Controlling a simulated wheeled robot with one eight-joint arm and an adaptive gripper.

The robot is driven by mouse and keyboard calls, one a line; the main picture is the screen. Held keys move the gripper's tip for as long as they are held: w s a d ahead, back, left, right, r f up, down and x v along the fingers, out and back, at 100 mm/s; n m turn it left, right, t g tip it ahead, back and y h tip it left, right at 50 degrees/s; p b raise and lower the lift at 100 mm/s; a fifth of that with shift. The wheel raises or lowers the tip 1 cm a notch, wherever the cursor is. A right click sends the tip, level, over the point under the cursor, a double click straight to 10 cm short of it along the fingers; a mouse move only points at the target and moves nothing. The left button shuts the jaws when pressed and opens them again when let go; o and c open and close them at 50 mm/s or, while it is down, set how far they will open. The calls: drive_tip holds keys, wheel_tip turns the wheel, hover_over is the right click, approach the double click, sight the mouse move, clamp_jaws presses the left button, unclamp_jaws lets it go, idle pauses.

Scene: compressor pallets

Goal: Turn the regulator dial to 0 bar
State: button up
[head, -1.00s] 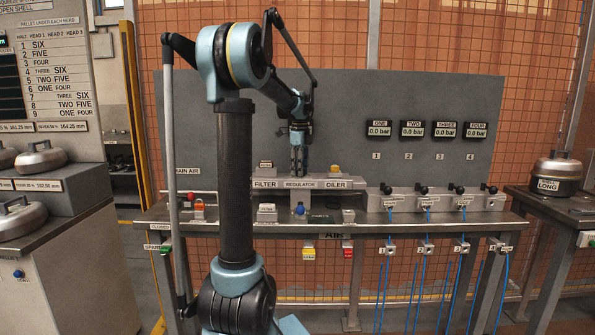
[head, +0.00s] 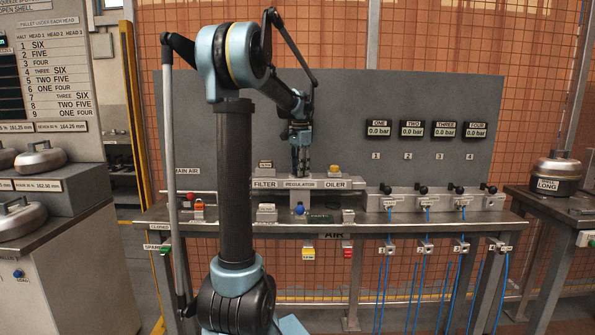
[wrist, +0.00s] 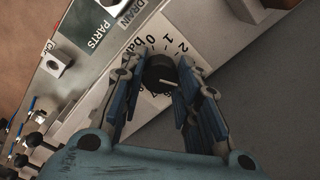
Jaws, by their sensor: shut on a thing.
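The regulator dial (wrist: 158,74) is a round black knob with a pale pointer line, on a white scale plate (wrist: 150,28) in the wrist view. The plate carries "0 bar", 1 and 2, with more marks partly hidden. The pointer line faces right and slightly down in the picture, away from "0 bar". My gripper (wrist: 164,68) is shut on the dial, with one finger on each side of it. In the head view my gripper (head: 301,172) points straight down above the regulator block (head: 300,184), and the dial itself is hidden there.
The filter block (head: 265,184) and oiler block (head: 336,184) flank the regulator closely. A grey back panel (head: 345,110) stands behind. Several valves with black knobs (head: 421,189) sit to the right. Four gauges, including gauge ONE (head: 378,130), all read 0.0 bar.

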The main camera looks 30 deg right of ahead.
drive_tip(key=n, duration=0.7)
drive_tip(key=shift+w+a, duration=0.1)
drive_tip(key=shift+w, duration=0.05)
drive_tip(key=n, duration=0.6)
drive_tip(key=shift+n, duration=0.4)
drive_tip(key=n, duration=1.2)
drive_tip(key=shift+n, duration=0.4)
drive_tip(key=shift+d, duration=0.2)
drive_tip(key=o, duration=1.1)
